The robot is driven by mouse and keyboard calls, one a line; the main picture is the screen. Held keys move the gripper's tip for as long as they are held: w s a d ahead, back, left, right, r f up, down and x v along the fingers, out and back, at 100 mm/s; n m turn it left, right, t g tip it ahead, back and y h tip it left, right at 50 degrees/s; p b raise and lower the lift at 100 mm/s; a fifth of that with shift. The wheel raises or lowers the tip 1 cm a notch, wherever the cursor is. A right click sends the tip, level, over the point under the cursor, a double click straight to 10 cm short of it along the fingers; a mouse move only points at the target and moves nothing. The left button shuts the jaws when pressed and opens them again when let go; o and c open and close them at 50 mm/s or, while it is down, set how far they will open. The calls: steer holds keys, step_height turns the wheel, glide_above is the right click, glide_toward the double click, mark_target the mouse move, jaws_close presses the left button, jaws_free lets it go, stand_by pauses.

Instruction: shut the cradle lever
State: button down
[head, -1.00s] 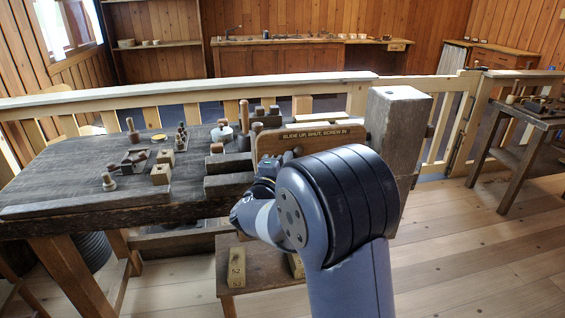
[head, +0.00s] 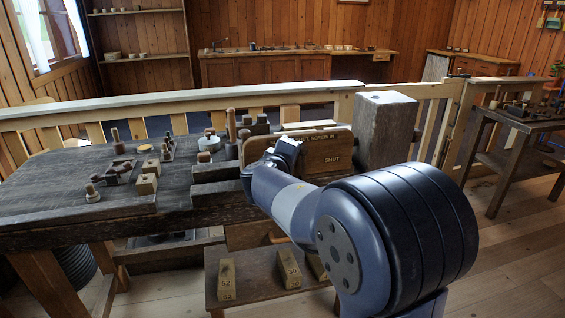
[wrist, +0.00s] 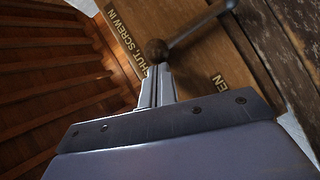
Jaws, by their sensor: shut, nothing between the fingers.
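The cradle lever (wrist: 194,30) is a grey rod with a dark round knob (wrist: 157,51) at its near end, in front of a brown sign board (wrist: 128,16). The rod slants up and right across the board in the wrist view. My gripper (wrist: 159,68) is shut and empty, its tips right at the knob; I cannot tell if they touch it. In the head view my gripper (head: 287,149) is at the left part of the board (head: 325,150), which reads "SHUT" at its lower right. The lever is hidden there behind my gripper and arm.
A thick wooden post (head: 385,130) stands right of the board. The dark workbench (head: 60,185) to the left carries several blocks and spools. A low stool (head: 255,290) with numbered wooden blocks stands below. A pale rail (head: 180,102) runs behind the bench.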

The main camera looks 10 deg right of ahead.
steer(key=d+m, duration=0.1)
steer(key=d+r+m+y+p, duration=0.1)
steer(key=d, duration=0.1)
steer(key=shift+g+y, duration=0.3)
steer(key=shift+g, duration=0.1)
steer(key=shift+d+m+y, duration=0.3)
steer(key=shift+d+m, duration=0.1)
steer(key=shift+d, duration=0.25)
steer(key=shift+d+f+m+y+p, duration=0.15)
steer(key=shift+d+m+y+p, duration=0.15)
steer(key=shift+d, duration=0.3)
steer(key=shift+d+f+g, duration=0.2)
steer(key=shift+d+g, duration=0.1)
steer(key=shift+d, duration=0.5)
